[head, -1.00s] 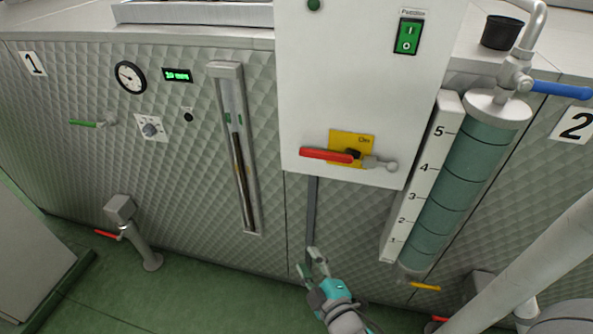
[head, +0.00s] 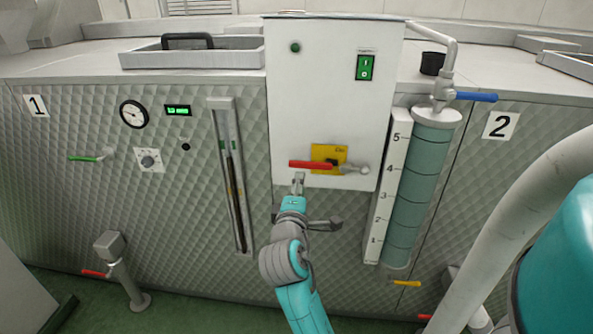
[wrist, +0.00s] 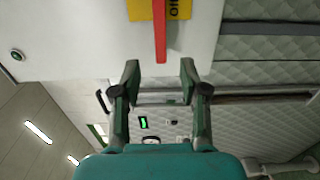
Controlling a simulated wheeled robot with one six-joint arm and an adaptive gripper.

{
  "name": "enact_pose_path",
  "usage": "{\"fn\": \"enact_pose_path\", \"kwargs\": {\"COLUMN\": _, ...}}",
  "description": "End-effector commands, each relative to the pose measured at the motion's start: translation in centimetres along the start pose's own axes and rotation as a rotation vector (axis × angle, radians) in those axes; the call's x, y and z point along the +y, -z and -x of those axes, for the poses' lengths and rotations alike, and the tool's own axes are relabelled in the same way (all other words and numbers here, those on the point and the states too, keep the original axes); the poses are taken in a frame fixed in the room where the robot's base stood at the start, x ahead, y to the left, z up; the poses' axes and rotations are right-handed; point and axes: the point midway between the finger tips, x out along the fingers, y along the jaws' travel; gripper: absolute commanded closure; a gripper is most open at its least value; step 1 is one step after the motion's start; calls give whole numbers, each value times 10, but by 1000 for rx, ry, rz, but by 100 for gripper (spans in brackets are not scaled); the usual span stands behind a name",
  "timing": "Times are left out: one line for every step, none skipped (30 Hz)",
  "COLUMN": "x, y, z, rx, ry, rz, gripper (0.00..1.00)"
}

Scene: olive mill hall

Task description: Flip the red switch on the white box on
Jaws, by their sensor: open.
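The white box (head: 325,100) is mounted on the front of the quilted metal machine. Low on it is a yellow plate (head: 320,150) with a red lever-like switch handle (head: 308,165) lying level and pointing left. A grey lever with a rounded end sticks out on the plate's right. My gripper (head: 298,180) is just below the red handle, open and empty. In the wrist view the red handle (wrist: 160,32) lies beyond the open fingertips (wrist: 160,72), in line with the gap between them. It appears apart from both fingers.
A green rocker switch (head: 365,67) and a small round green part (head: 295,48) are higher on the box. A graduated teal cylinder (head: 425,185) with a blue-handled valve stands right of it. A glass gauge (head: 231,175) is to the left. A thick pale pipe (head: 510,215) crosses the right foreground.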

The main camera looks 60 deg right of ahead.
Motion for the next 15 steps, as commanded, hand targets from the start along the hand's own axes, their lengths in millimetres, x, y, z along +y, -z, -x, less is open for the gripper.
{"fn": "enact_pose_path", "kwargs": {"x": 0, "y": -1, "z": -4, "rx": -3, "ry": 0, "rz": 0, "gripper": 56}}
{"fn": "enact_pose_path", "kwargs": {"x": 0, "y": -1, "z": -6, "rx": -3, "ry": 0, "rz": 0, "gripper": 56}}
{"fn": "enact_pose_path", "kwargs": {"x": 0, "y": -1, "z": -10, "rx": -3, "ry": 1, "rz": 0, "gripper": 56}}
{"fn": "enact_pose_path", "kwargs": {"x": 0, "y": -1, "z": -14, "rx": -3, "ry": 1, "rz": 0, "gripper": 56}}
{"fn": "enact_pose_path", "kwargs": {"x": 0, "y": -1, "z": -18, "rx": -4, "ry": 1, "rz": -1, "gripper": 56}}
{"fn": "enact_pose_path", "kwargs": {"x": 0, "y": -1, "z": -24, "rx": -4, "ry": 0, "rz": -1, "gripper": 56}}
{"fn": "enact_pose_path", "kwargs": {"x": 0, "y": -2, "z": -30, "rx": -4, "ry": 1, "rz": -1, "gripper": 56}}
{"fn": "enact_pose_path", "kwargs": {"x": 0, "y": -1, "z": -35, "rx": -3, "ry": 0, "rz": -1, "gripper": 56}}
{"fn": "enact_pose_path", "kwargs": {"x": 1, "y": -1, "z": -43, "rx": -3, "ry": -1, "rz": -1, "gripper": 56}}
{"fn": "enact_pose_path", "kwargs": {"x": 0, "y": -1, "z": -48, "rx": -3, "ry": 1, "rz": -1, "gripper": 56}}
{"fn": "enact_pose_path", "kwargs": {"x": 0, "y": -1, "z": -54, "rx": -3, "ry": 1, "rz": -1, "gripper": 56}}
{"fn": "enact_pose_path", "kwargs": {"x": 0, "y": -1, "z": -61, "rx": -3, "ry": 0, "rz": -1, "gripper": 56}}
{"fn": "enact_pose_path", "kwargs": {"x": 0, "y": -1, "z": -66, "rx": -2, "ry": 0, "rz": -1, "gripper": 56}}
{"fn": "enact_pose_path", "kwargs": {"x": 0, "y": -1, "z": -71, "rx": -2, "ry": 0, "rz": -2, "gripper": 56}}
{"fn": "enact_pose_path", "kwargs": {"x": 0, "y": -1, "z": -77, "rx": -2, "ry": 1, "rz": -2, "gripper": 56}}
